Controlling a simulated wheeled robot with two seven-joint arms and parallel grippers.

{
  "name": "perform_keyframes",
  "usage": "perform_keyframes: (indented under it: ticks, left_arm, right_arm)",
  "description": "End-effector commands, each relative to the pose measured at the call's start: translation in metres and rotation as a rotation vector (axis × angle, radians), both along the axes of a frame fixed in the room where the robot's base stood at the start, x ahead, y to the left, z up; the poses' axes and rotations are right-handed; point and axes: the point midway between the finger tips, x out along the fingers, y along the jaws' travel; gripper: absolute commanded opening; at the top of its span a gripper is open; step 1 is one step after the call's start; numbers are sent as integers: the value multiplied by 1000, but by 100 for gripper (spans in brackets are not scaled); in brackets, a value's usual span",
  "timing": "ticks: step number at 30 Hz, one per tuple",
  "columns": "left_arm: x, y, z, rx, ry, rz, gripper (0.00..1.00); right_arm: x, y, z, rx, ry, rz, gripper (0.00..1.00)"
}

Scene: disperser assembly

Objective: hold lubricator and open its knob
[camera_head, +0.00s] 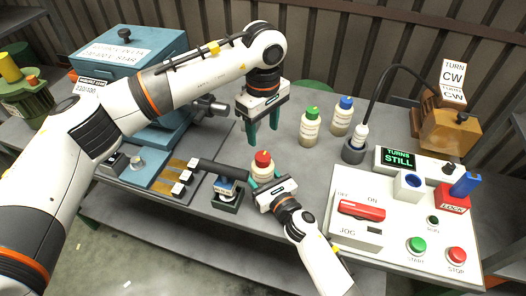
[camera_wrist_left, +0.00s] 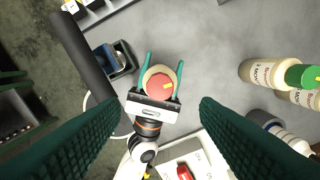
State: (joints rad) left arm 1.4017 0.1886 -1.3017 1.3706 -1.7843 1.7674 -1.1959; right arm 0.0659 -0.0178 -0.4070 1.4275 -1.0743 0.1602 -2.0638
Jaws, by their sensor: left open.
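The lubricator (camera_head: 262,167) is a small pale bottle with a red knob (camera_head: 263,157) on top, standing upright near the middle of the table. My right gripper (camera_head: 264,177) comes from the front, with its green fingers on both sides of the bottle body, closed against it. In the left wrist view the red knob (camera_wrist_left: 161,84) shows a yellow mark and faces the camera. My left gripper (camera_head: 262,135) points down, open and empty, above and behind the lubricator. In its wrist view its two fingers (camera_wrist_left: 160,105) stand wide apart, with the knob between them in the picture.
Bottles with a green cap (camera_head: 310,128) and a blue cap (camera_head: 341,117) stand to the right. A white control panel (camera_head: 390,225) with a "TURNS STILL" display (camera_head: 398,158) lies at the front right. A small dark tray (camera_head: 228,200) is left of the lubricator. Blue machinery stands at the left.

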Motion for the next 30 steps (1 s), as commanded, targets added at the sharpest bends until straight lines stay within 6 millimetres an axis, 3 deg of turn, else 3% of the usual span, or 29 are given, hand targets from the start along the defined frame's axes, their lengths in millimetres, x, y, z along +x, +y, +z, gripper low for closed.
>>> perform_keyframes:
  ticks: [6, 12, 25, 26, 30]
  left_arm:
    - [-1, 0, -47, 0, 3, 3, 56]
    - [0, 0, -75, -1, 2, 2, 56]
    - [0, 0, -87, -1, -1, 2, 56]
    - [0, 0, -87, -1, -1, 2, 55]
    - [0, 0, -87, -1, -1, 2, 32]
  right_arm:
    - [0, 0, -1, -1, 2, 0, 15]
    - [0, 0, -1, -2, 1, 0, 15]
    - [0, 0, -1, -2, 1, 0, 15]
    - [0, 0, -1, -2, 1, 0, 15]
    - [0, 0, -1, -2, 1, 0, 15]
